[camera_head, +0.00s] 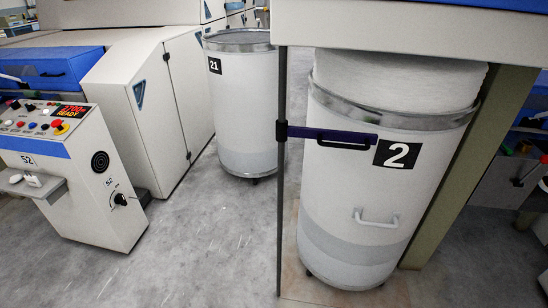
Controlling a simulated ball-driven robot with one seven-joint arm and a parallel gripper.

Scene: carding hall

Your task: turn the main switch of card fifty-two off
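The console of card fifty-two (85,190) stands at the left, with a "52" label on its front and another on its side. On its right side face is a black rotary switch (120,199) on a pale plate, below the small "52" label. Its handle appears to point to the right, but the position markings are too small to read. The console's red-lettered display (70,110) shows "READY" under a number. My gripper is not in view.
A can marked 21 (240,105) stands behind, right of the pale machine cabinet (160,110). A can marked 2 (360,205) stands under a coiler at the right, with a purple bar (338,132) and post before it. Grey floor lies open between console and can 2.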

